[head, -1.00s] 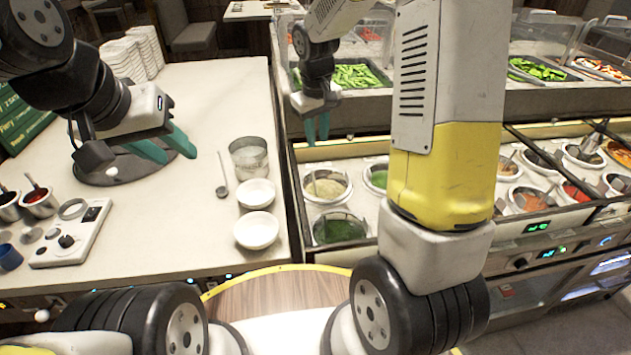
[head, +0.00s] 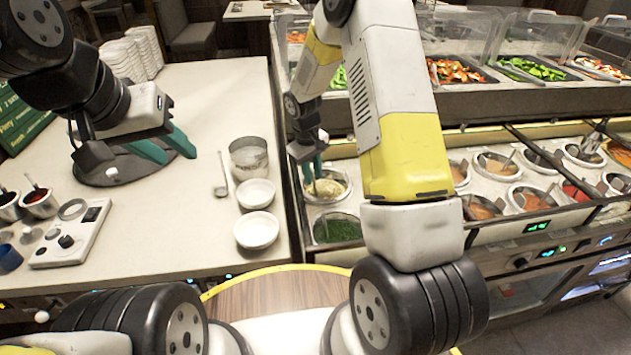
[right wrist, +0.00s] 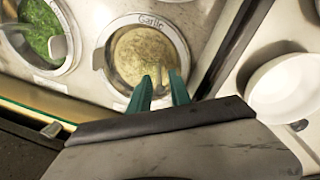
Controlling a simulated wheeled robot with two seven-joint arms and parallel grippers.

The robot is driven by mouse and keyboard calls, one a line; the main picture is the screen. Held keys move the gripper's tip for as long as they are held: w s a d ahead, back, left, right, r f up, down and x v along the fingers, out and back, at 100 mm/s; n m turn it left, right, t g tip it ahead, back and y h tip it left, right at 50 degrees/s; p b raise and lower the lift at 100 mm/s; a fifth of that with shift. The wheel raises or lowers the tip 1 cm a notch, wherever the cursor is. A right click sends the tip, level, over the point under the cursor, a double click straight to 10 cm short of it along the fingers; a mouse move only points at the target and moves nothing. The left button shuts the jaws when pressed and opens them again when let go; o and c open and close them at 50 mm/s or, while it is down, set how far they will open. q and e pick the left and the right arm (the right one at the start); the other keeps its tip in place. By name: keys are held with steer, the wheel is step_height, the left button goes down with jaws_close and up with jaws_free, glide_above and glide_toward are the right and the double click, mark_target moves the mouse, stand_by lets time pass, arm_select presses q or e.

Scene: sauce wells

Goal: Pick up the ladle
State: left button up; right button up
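A metal ladle (head: 221,178) lies on the white counter beside the metal pot, apart from both grippers. My right gripper (head: 314,172) points down over the garlic well (head: 326,196). In the right wrist view, its two green fingers (right wrist: 162,82) are a little apart above the pale sauce in the well labelled "Garlic" (right wrist: 146,59). A thin greyish piece shows near the fingertips there; I cannot tell if it is a ladle handle. My left gripper (head: 168,148) is open and empty above the left counter.
A green sauce well (head: 338,229) sits nearer than the garlic well; several other wells line up to the right. White bowls (head: 256,230) and a metal pot (head: 248,157) stand on the counter (head: 185,225). My right arm hides part of the wells.

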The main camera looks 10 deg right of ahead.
steer(key=shift+f, duration=0.2)
jaws_close()
step_height(320, 180, up, 10)
steer(key=shift+r, duration=0.1)
stand_by(0.4)
